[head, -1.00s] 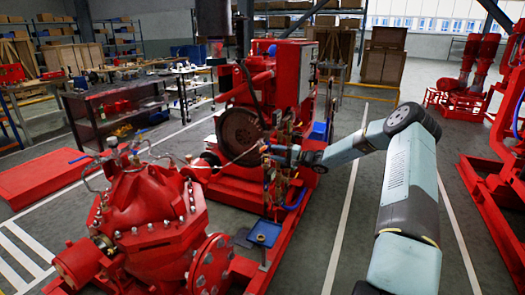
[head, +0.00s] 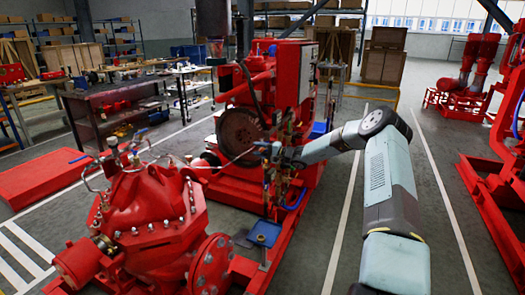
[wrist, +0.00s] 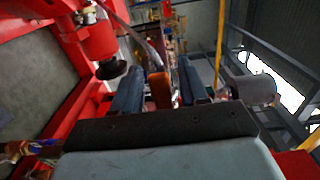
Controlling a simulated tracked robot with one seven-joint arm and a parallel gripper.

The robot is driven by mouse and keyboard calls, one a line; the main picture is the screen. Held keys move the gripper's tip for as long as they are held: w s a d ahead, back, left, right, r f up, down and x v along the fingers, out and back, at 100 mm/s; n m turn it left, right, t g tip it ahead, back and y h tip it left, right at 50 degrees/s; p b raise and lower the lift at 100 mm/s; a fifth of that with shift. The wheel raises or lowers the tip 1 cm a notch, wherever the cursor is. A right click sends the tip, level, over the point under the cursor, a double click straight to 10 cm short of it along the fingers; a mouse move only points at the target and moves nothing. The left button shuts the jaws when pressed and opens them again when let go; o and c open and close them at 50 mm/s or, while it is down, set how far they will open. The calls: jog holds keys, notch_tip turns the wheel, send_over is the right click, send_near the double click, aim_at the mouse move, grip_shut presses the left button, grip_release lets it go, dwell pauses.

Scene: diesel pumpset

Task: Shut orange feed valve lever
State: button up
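My gripper (head: 266,151) is at the pipework on the near side of the red pumpset, reaching in from the right. In the wrist view my gripper (wrist: 160,92) has its two dark blue-grey fingers apart. The orange lever (wrist: 159,90) shows between them, close to the left finger, with a gap on the right. I cannot tell whether it touches the left finger or how deep it sits. In the head view the lever is too small and covered to make out.
The red engine (head: 240,130) stands right behind my gripper. A large red pump casing (head: 150,210) with blue-handled small valves is at the front left. A blue lever (head: 292,203) and thin pipes are close below my gripper.

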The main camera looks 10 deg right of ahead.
grip_shut()
dwell(0.3)
